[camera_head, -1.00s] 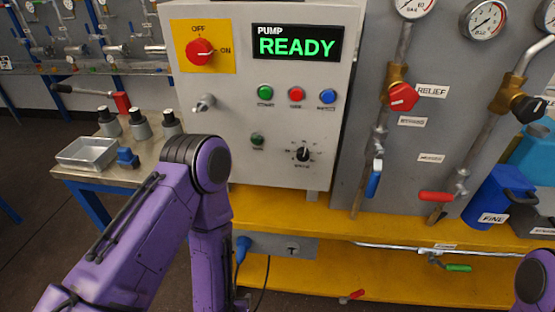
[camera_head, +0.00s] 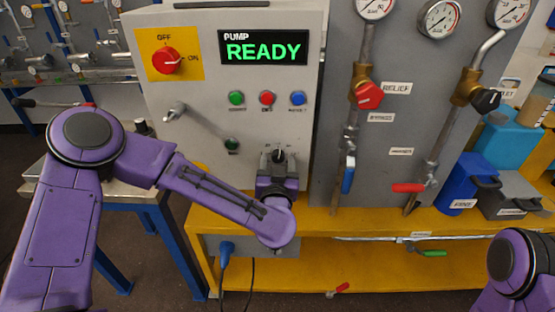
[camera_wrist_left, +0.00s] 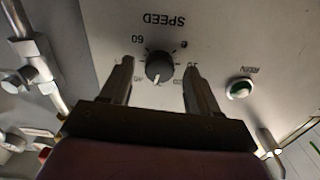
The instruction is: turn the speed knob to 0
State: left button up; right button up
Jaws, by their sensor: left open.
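The speed knob (camera_wrist_left: 159,66) is a round black dial on the grey panel, with the word SPEED printed upside down above it in the left wrist view. Marks ring it; a 60 shows on the left and what looks like a 0 at upper right. My left gripper (camera_wrist_left: 158,70) is open, with one finger on each side of the knob; I cannot tell whether they touch it. In the head view my left gripper (camera_head: 278,166) is at the panel's lower right, hiding the lower part of the dial. My right gripper is out of view.
The pump display (camera_head: 263,48) reads READY. A green button (camera_head: 232,145) sits left of the knob, near a metal toggle (camera_head: 175,111). Green, red and blue buttons are above. A red rotary switch (camera_head: 167,61) is upper left. Pipes and valves stand right, above a yellow shelf (camera_head: 370,217).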

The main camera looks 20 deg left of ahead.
pick_arm(q)
jog(key=shift+w, duration=0.3)
jog(key=c, duration=1)
jog(key=shift+c, duration=0.2)
jog(key=shift+n, duration=0.3)
